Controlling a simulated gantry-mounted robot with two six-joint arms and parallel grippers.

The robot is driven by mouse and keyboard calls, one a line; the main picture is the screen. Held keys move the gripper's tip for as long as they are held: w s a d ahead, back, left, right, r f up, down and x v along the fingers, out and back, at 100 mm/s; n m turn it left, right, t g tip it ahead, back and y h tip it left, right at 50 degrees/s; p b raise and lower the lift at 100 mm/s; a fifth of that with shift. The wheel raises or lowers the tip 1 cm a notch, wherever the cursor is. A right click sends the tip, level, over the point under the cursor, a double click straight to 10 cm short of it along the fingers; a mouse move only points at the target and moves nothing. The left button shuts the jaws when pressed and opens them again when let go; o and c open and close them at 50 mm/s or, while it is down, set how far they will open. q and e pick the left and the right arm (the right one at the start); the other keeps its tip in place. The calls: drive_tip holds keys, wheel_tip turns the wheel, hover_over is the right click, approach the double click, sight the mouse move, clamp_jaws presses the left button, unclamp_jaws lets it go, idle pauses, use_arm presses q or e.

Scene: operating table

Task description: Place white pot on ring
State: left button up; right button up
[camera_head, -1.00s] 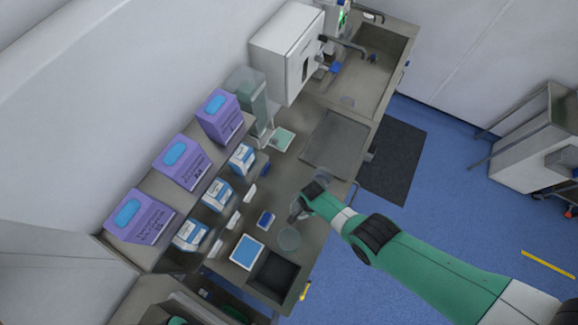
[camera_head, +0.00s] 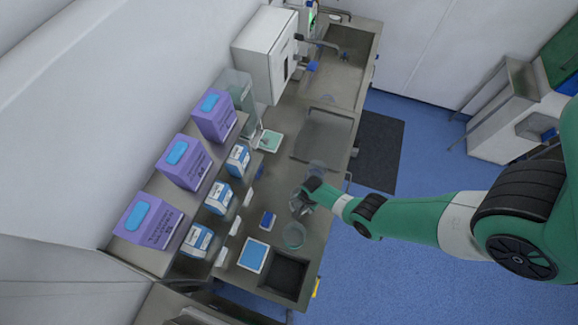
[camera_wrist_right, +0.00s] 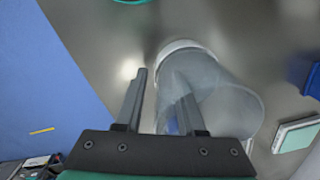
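The white pot (camera_wrist_right: 232,105) is a translucent, whitish cylinder in the right wrist view, with a white rim at its far end. My right gripper (camera_wrist_right: 160,72) is open around its left wall. One finger is outside the pot, and the other shows through or inside its translucent side. In the head view the gripper (camera_head: 303,204) is low over the worktop, and the pot is hard to make out there. The ring (camera_head: 294,235) is a pale green circle just in front of the gripper; its green edge also shows at the top of the wrist view (camera_wrist_right: 130,1). My left gripper is not in view.
A blue-topped tray (camera_head: 253,256), a small blue item (camera_head: 268,220) and a dark square recess (camera_head: 284,275) lie near the ring. Purple boxes (camera_head: 151,220) and white-blue boxes (camera_head: 200,240) line the back shelf. A grey square panel (camera_head: 323,136) lies farther along the worktop (camera_head: 275,175).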

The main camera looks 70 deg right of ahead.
drive_tip(key=shift+d, duration=0.1)
clamp_jaws()
idle(1.3)
